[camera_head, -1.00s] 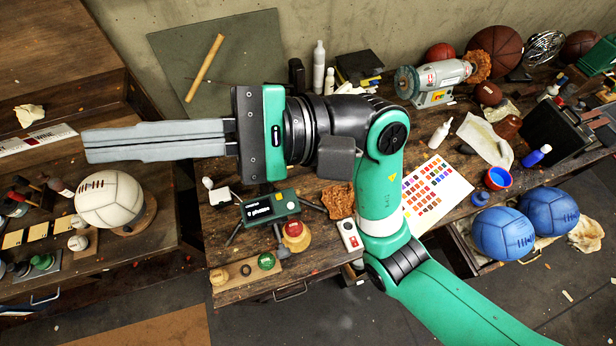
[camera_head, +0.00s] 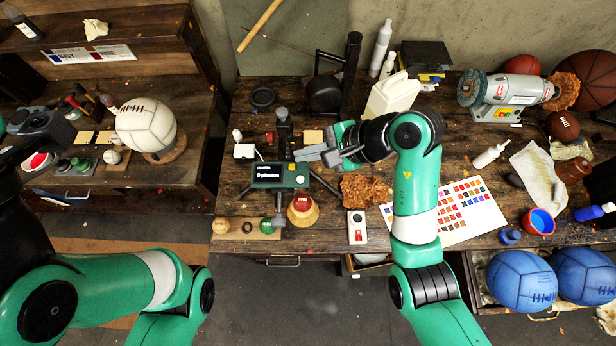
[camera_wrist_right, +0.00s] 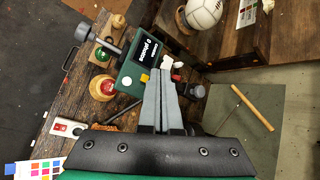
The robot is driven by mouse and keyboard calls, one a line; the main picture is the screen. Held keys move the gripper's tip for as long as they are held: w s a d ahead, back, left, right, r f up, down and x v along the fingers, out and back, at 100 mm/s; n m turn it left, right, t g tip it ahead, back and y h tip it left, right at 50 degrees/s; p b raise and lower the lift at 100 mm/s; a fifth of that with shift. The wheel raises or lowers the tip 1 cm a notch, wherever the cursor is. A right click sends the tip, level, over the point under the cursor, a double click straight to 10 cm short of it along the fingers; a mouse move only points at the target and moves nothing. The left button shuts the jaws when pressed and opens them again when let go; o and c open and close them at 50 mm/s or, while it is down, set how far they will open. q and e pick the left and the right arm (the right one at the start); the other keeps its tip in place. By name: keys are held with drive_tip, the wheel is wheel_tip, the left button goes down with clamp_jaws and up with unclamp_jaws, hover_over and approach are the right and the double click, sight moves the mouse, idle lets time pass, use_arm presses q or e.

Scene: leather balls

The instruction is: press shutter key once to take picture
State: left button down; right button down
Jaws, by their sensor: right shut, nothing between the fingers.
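A green camera box (camera_head: 280,176) with a dark screen reading "0 photos" stands on a black tripod on the wooden bench. It also shows in the right wrist view (camera_wrist_right: 140,62). Small coloured spots sit on its face and edge; I cannot tell which is the shutter key. My right gripper (camera_head: 312,154) is shut and empty, its fingers pointing left beside the box's upper right corner. In the right wrist view its fingertips (camera_wrist_right: 166,66) lie close to the box; I cannot tell whether they touch. My left arm (camera_head: 90,290) is at lower left; its fingers are not clear.
A yellow-and-red round object (camera_head: 303,211) and a white remote-like device (camera_head: 357,228) lie in front of the camera. A brown crumpled piece (camera_head: 364,190) and a colour chart (camera_head: 460,205) are to the right. A white jug (camera_head: 392,95) stands behind my right wrist.

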drive_tip(key=shift+a, duration=0.1)
drive_tip(key=b, duration=0.6)
hover_over(300, 179)
drive_tip(key=d, duration=0.1)
wheel_tip(300, 179, down, 8)
drive_tip(key=shift+s+d+r, duration=0.1)
drive_tip(key=shift+d+r, duration=0.05)
drive_tip(key=shift+r, duration=0.1)
drive_tip(key=shift+f+b, duration=0.45)
drive_tip(key=shift+f, duration=0.15)
drive_tip(key=shift+f, duration=0.15)
idle(0.9)
drive_tip(key=shift+f, duration=0.25)
drive_tip(key=shift+f+b, duration=0.45)
idle(0.5)
drive_tip(key=shift+r, duration=0.15)
drive_tip(key=shift+r+p, duration=0.75)
drive_tip(key=shift+p, duration=0.05)
